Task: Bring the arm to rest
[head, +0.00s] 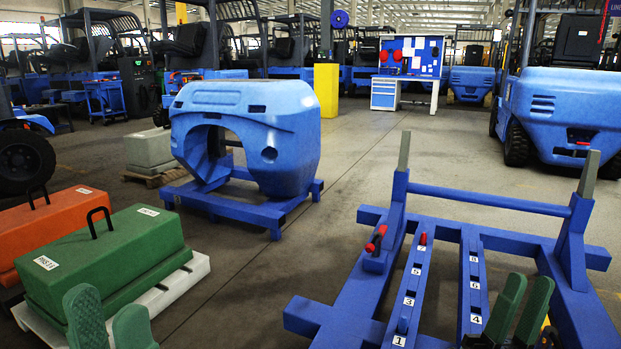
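My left gripper (108,320) is at the bottom left, its two green fingers apart with nothing seen between them. It is in front of a green block (105,262) with a black handle; contact cannot be told. My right gripper (525,308) is at the bottom right, its green fingers apart and empty, over the right part of a blue fixture frame (336,318). The frame has two grey-tipped uprights, a blue crossbar (488,199), a red-handled lever (376,240) and rails numbered 1 to 8. A red-topped pin (423,239) stands near 7, a blue pin (402,326) near 1.
A blue counterweight (245,125) sits on a blue stand in the middle. An orange block (45,228) and a grey block (150,148) are at the left. A forklift (565,95) stands at the right. Floor between stand and frame is clear.

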